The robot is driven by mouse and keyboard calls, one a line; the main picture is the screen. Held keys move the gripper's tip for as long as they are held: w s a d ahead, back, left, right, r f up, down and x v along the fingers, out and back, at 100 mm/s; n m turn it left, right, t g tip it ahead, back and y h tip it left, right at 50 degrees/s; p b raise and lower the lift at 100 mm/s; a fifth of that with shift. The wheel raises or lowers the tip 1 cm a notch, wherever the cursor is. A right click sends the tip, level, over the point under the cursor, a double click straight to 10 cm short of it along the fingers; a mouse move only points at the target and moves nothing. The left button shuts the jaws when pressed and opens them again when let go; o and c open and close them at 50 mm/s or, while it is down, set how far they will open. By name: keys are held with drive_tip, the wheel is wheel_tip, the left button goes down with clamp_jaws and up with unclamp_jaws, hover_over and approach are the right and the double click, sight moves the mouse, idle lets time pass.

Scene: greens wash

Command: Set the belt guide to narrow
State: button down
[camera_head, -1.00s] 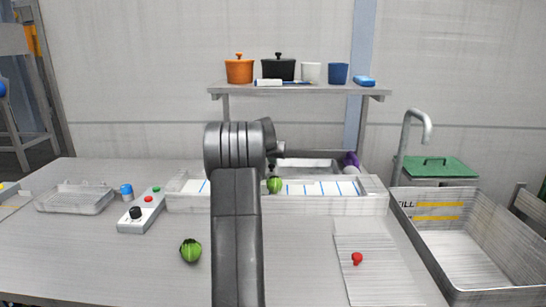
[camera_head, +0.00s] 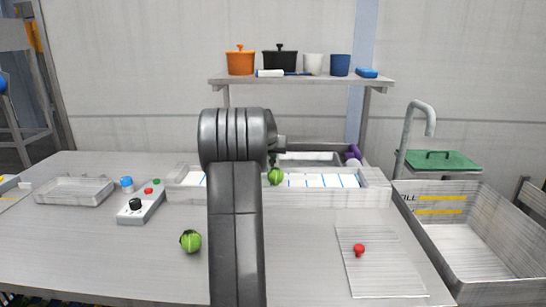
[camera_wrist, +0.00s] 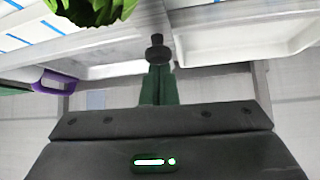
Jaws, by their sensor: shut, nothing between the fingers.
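The white belt (camera_head: 325,181) with blue cross lines runs along the back of the table, and a green round vegetable (camera_head: 276,176) sits on it. In the wrist view the belt (camera_wrist: 22,32) and vegetable (camera_wrist: 88,8) are at the upper left. A small black knob (camera_wrist: 158,51) on a stem stands just beyond my fingertips; it may be the guide's handle, but I cannot tell whether they touch. My gripper (camera_wrist: 158,72) has its green fingers together, empty. In the head view my arm hides part of the belt.
A control box (camera_head: 140,205) with a black dial and coloured buttons stands left. A second green vegetable (camera_head: 190,241) lies on the table, and a red item (camera_head: 359,250) on a pale board (camera_head: 385,275). A purple-handled item (camera_wrist: 52,82) is near the belt. A sink basin (camera_head: 480,240) is at right.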

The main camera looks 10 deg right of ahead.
drive_tip(key=shift+s+f, duration=0.2)
drive_tip(key=shift+f, duration=0.1)
drive_tip(key=v, duration=1.4)
drive_tip(key=shift+w+r, duration=0.25)
drive_tip(key=shift+w, duration=0.05)
drive_tip(key=shift+f, duration=0.1)
drive_tip(key=x, duration=1.2)
drive_tip(key=shift+w+d+f, duration=0.1)
drive_tip(key=shift+w+f, duration=0.05)
drive_tip(key=shift+f, duration=0.2)
